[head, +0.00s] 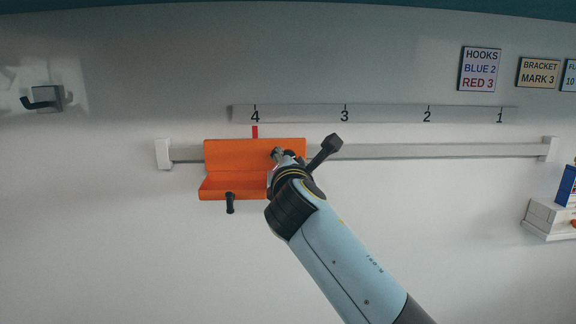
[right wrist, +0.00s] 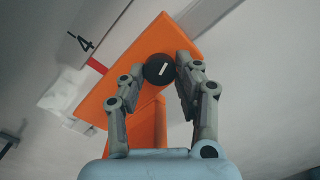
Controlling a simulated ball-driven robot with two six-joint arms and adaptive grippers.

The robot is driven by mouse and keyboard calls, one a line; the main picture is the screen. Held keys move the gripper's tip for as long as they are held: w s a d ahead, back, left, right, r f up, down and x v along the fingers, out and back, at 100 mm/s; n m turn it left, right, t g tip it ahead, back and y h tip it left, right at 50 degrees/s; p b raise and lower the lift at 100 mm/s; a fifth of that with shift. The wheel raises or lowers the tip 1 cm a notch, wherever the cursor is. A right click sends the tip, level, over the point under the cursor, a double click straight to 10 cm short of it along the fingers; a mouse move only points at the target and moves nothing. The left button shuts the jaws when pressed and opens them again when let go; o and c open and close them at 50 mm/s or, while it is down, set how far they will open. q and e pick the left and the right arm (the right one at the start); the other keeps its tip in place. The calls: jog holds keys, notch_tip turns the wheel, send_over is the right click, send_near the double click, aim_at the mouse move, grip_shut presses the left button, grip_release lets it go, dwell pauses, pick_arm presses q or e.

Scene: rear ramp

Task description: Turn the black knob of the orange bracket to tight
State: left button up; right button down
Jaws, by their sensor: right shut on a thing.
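The orange bracket (head: 222,153) sits on the grey rail, its red pointer (head: 255,132) at mark 4. Its round black knob (right wrist: 155,74) has a white line, slanted in the right wrist view. My right gripper (head: 280,155) is at the bracket's right part. In the right wrist view its fingers stand on either side of the knob, shut on it. The gripper mostly hides the knob in the head view. My left gripper is not in view.
The rail (head: 440,151) runs along the wall under a scale (head: 385,115) marked 4 to 1. A black peg (head: 230,203) hangs below the bracket. A hook (head: 44,98) is at left. Signs (head: 479,69) hang at upper right; a white shelf (head: 548,218) is at right.

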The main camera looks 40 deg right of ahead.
jog(key=m+b, duration=0.1)
jog(key=m, duration=0.3)
jog(key=shift+m+b, duration=0.3)
jog(key=shift+m, duration=0.1)
dwell(0.4)
jog(key=c, duration=0.9)
grip_release()
jog(key=shift+c, duration=0.2)
jog(key=v, duration=0.7)
jog(key=shift+s+a, duration=0.2)
